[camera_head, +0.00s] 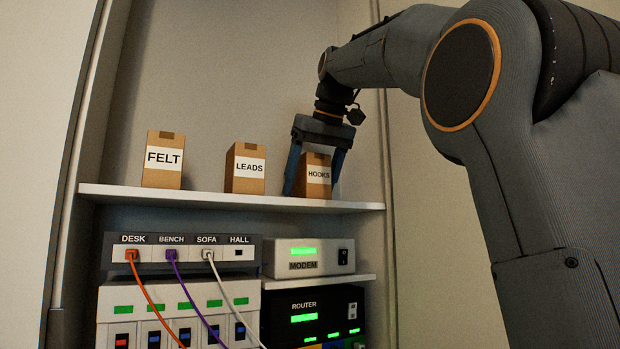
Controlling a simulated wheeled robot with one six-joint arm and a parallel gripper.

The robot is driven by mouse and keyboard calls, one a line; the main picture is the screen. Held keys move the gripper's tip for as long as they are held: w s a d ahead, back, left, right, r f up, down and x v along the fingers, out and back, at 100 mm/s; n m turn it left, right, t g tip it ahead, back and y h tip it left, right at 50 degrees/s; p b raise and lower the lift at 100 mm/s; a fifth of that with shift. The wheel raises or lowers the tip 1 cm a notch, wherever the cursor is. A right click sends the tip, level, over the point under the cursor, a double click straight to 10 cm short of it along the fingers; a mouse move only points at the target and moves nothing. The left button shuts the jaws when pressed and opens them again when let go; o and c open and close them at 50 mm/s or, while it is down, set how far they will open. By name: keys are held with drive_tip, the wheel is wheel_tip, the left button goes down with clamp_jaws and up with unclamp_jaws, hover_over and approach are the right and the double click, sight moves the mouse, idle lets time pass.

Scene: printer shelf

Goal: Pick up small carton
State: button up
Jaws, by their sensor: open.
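Three small brown cartons with white labels stand upright in a row on the white shelf (225,198). The FELT carton (163,178) is at the left, the LEADS carton (245,184) is in the middle, and the HOOKS carton (317,190) is at the right. My gripper (313,188) points down over the HOOKS carton, open, with one blue finger on each side of it. I cannot tell whether the fingers touch the carton. The left finger passes close to its left side, and the gripper body hides part of its top.
Below the shelf are a grey panel (185,241) labelled DESK, BENCH, SOFA and HALL with orange, purple and white cables, a MODEM box (320,262) and a black ROUTER (340,305). The cabinet's side walls bound the shelf. Gaps separate the cartons.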

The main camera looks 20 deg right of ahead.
drive_tip(key=shift+c, duration=0.4)
drive_tip(key=c, duration=1.1)
drive_tip(key=shift+c, duration=0.3)
drive_tip(key=shift+r, duration=0.1)
